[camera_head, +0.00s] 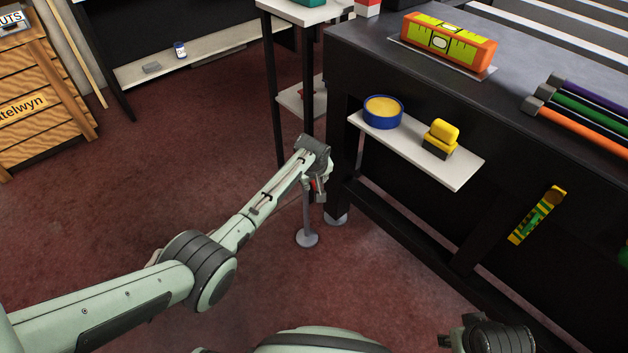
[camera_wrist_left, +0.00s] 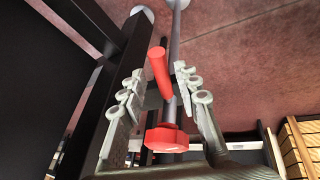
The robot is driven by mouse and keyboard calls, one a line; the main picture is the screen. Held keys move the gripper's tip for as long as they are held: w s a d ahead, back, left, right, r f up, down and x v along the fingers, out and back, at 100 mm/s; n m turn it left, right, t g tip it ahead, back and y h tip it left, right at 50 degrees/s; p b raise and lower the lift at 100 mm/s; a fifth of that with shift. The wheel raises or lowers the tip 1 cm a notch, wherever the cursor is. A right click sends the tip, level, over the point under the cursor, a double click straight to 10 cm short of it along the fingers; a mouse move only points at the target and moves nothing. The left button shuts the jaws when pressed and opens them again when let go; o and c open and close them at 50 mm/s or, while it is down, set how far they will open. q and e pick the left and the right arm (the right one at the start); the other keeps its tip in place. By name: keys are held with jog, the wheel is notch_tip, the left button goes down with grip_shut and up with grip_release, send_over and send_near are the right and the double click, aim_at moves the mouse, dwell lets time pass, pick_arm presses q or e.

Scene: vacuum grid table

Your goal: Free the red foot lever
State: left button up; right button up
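The red foot lever (camera_wrist_left: 161,75) shows in the left wrist view as a round red bar. A red hexagonal knob or hub (camera_wrist_left: 167,139) sits below it in the picture, by a grey post (camera_wrist_left: 175,45). My left gripper (camera_wrist_left: 158,72) is open, with one finger on each side of the lever and gaps visible on both sides. In the head view my left gripper (camera_head: 318,190) is low beside the table's near left leg, and only a small bit of red (camera_head: 314,185) shows there. Part of my right arm shows at the bottom right; its fingers are out of view.
The dark table (camera_head: 345,75) stands close on the right. Its side shelf (camera_head: 460,172) holds a blue-and-yellow tin (camera_head: 383,112) and a yellow-and-black object (camera_head: 440,138). A grey round foot (camera_head: 307,239) stands on the floor below my gripper. The carpet to the left is clear.

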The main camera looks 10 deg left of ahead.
pick_arm(q)
jog(key=shift+s+r, duration=0.1)
jog(key=v, duration=1.2)
dwell(0.4)
jog(key=s+a+f+m+g, duration=0.1)
jog(key=s+a+f+m, duration=0.1)
jog(key=s+a+f, duration=0.5)
jog(key=s+a+f+m, duration=0.1)
jog(key=s+a+f, duration=0.25)
jog(key=s, duration=0.45)
jog(key=s+a+f+m, duration=0.1)
jog(key=s+a, duration=0.3)
jog(key=s, duration=0.5)
jog(key=s+a+f+m+g+y, duration=0.1)
jog(key=s+a+m, duration=0.2)
jog(key=s, duration=0.6)
jog(key=shift+a+f+m, duration=0.25)
jog(key=shift+a+m, duration=0.15)
jog(key=shift+a, duration=0.75)
